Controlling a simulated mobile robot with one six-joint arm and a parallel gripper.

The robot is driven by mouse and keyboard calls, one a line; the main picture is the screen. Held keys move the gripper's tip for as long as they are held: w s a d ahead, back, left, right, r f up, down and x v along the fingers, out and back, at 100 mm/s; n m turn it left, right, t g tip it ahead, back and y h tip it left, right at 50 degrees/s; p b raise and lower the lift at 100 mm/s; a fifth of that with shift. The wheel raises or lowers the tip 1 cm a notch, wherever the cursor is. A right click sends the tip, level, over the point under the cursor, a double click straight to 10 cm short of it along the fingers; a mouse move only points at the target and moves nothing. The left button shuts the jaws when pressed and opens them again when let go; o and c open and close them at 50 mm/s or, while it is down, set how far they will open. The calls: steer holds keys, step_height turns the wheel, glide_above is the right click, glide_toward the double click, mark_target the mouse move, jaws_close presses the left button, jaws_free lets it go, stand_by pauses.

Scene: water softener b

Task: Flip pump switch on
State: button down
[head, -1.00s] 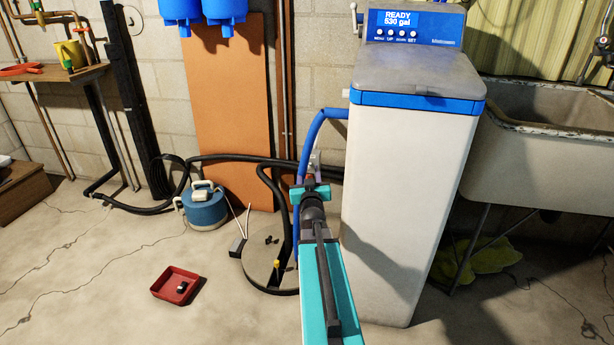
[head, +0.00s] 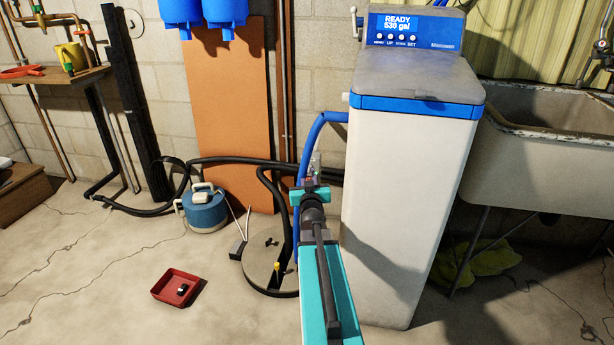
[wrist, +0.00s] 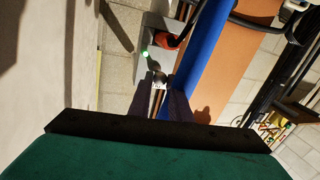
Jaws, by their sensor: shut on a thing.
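A grey switch box (wrist: 157,38) shows at the top of the wrist view, on the wall side beside the blue hose. A small green light (wrist: 145,54) glows on it. A small metal toggle (wrist: 159,76) stands out from the box, between the tips of my gripper (wrist: 160,88). The dark fingers are shut on the toggle. In the head view my gripper (head: 311,180) is in the narrow space left of the white softener cabinet, and it mostly hides the switch there.
The white softener cabinet (head: 405,210) stands close on the right of my arm. A blue hose (head: 311,140) and black hoses run beside my gripper. A round pit lid (head: 265,262), a blue pump (head: 205,208) and a red tray (head: 178,287) are on the floor to the left.

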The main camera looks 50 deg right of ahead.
steer(key=shift+s+d+r+m+g+y+p, duration=0.1)
steer(key=shift+d+r+m+g+y+p, duration=0.2)
steer(key=shift+p, duration=2)
steer(key=shift+d+r+g+y+p, duration=0.1)
steer(key=shift+r+g+y+p, duration=0.3)
steer(key=shift+p, duration=1.85)
steer(key=p, duration=0.7)
steer(key=shift+r+g+y, duration=0.3)
steer(key=shift+g+y, duration=0.1)
steer(key=shift+f, duration=0.1)
steer(key=c, duration=1.6)
jaws_free()
steer(key=shift+c, duration=0.2)
steer(key=shift+a, duration=0.1)
steer(key=shift+a, duration=0.15)
steer(key=p+v, duration=0.4)
steer(key=v, duration=0.4)
